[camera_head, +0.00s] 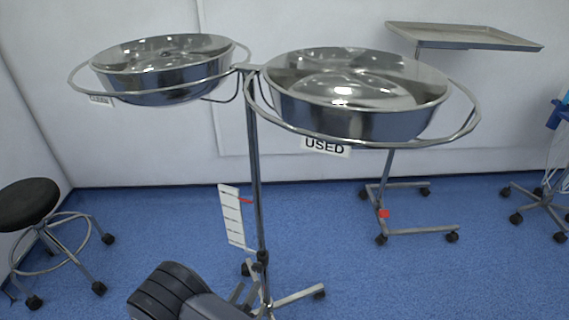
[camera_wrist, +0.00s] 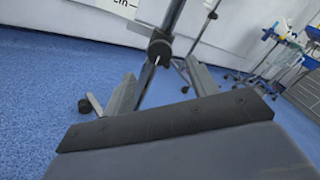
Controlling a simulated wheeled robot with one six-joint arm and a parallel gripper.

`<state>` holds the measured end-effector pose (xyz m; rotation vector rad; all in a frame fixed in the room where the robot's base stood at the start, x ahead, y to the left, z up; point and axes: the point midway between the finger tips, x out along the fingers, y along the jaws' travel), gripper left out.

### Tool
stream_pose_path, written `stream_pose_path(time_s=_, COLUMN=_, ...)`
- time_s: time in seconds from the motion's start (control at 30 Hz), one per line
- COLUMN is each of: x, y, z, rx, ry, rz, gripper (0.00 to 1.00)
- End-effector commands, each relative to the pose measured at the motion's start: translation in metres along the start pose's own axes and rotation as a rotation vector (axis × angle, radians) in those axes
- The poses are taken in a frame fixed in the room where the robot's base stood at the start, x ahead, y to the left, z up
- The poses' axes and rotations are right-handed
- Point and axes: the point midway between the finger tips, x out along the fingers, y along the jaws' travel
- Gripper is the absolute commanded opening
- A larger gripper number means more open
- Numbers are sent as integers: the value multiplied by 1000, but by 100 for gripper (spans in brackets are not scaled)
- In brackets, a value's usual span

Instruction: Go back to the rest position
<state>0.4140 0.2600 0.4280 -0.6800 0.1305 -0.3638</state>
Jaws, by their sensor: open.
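My gripper (camera_head: 243,294) shows low in the camera_head view, at the end of my dark grey arm. It is in front of the lower part of the basin stand's pole (camera_head: 256,180), well below the two basins. In the wrist view my gripper (camera_wrist: 162,88) has its two fingers spread apart, with nothing held between them. The pole and its dark clamp (camera_wrist: 159,48) show beyond the gap between the fingers. I cannot tell whether the fingers touch the stand.
The stand carries a left steel basin (camera_head: 165,90) and a right steel basin (camera_head: 350,115), with a "USED" label (camera_head: 325,146) below. A black stool (camera_head: 28,203) stands left. A tray stand (camera_head: 465,38) is behind right.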

Motion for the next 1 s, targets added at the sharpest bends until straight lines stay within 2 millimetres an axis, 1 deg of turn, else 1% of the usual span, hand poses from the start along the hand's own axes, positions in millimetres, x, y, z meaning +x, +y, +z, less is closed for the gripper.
stream_pose_path(time_s=0.03, x=10, y=0, z=-2, rx=2, ry=3, rz=-4, gripper=55)
stream_pose_path(time_s=0.33, x=64, y=0, z=-2, rx=2, ry=3, rz=-4, gripper=55)
stream_pose_path(time_s=1.0, x=62, y=2, z=0, rx=566, ry=0, rz=0, gripper=55)
